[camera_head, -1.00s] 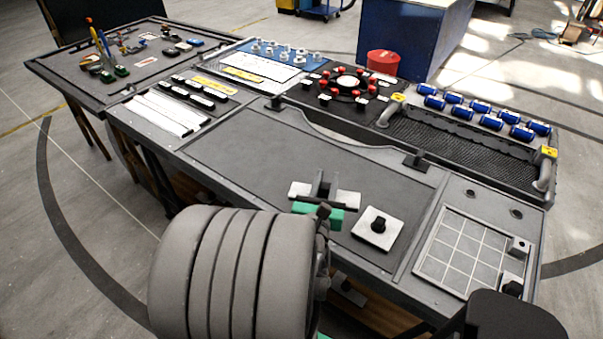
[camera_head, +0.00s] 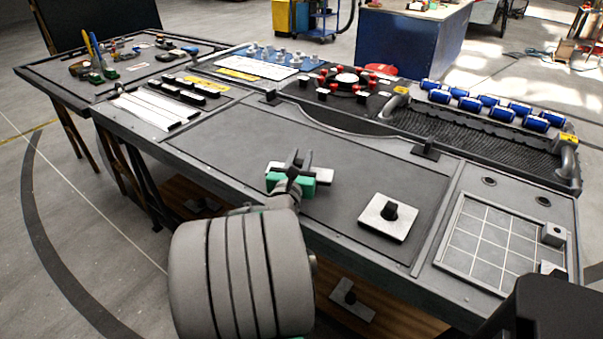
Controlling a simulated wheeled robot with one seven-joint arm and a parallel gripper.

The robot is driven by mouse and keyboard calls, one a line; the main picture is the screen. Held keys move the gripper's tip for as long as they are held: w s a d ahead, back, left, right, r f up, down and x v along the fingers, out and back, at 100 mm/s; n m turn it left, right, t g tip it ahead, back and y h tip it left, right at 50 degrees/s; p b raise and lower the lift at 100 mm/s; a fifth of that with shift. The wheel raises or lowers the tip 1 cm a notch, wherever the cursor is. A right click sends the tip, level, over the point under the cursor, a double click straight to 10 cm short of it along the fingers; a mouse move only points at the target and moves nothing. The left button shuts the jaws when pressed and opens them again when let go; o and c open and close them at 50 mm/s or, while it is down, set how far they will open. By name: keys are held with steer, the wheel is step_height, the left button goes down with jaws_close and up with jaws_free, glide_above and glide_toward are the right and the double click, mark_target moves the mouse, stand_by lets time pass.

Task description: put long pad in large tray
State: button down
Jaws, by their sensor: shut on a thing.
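The long pad (camera_head: 322,171) is a pale, narrow plate with a dark upright grip, over the dark mat in the middle of the bench. My gripper (camera_head: 291,180), with green fingers, is shut on it at its near side and hides part of it. I cannot tell whether the pad touches the mat. The large tray appears to be the black mesh tray (camera_head: 457,148) at the back right, with grey end handles and yellow labels. Its near mesh floor looks bare.
A square pale pad (camera_head: 376,228) with a black knob lies on the mat (camera_head: 240,150), right of my gripper. Several blue cylinders (camera_head: 470,103) line the tray's far side. A gridded plate (camera_head: 485,245) is at the right. White strips (camera_head: 150,111) lie at the left.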

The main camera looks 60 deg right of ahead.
step_height(320, 180, down, 3)
steer(key=shift+r+b, duration=0.1)
steer(key=shift+b, duration=0.25)
steer(key=shift+r, duration=0.1)
steer(key=c, duration=1.2)
jaws_free()
steer(key=shift+s, duration=0.1)
steer(key=shift+o, duration=0.2)
steer(key=shift+a, duration=0.25)
steer(key=v, duration=1)
steer(key=shift+a, duration=0.35)
steer(key=shift+s+a, duration=0.3)
steer(key=shift+a, duration=0.1)
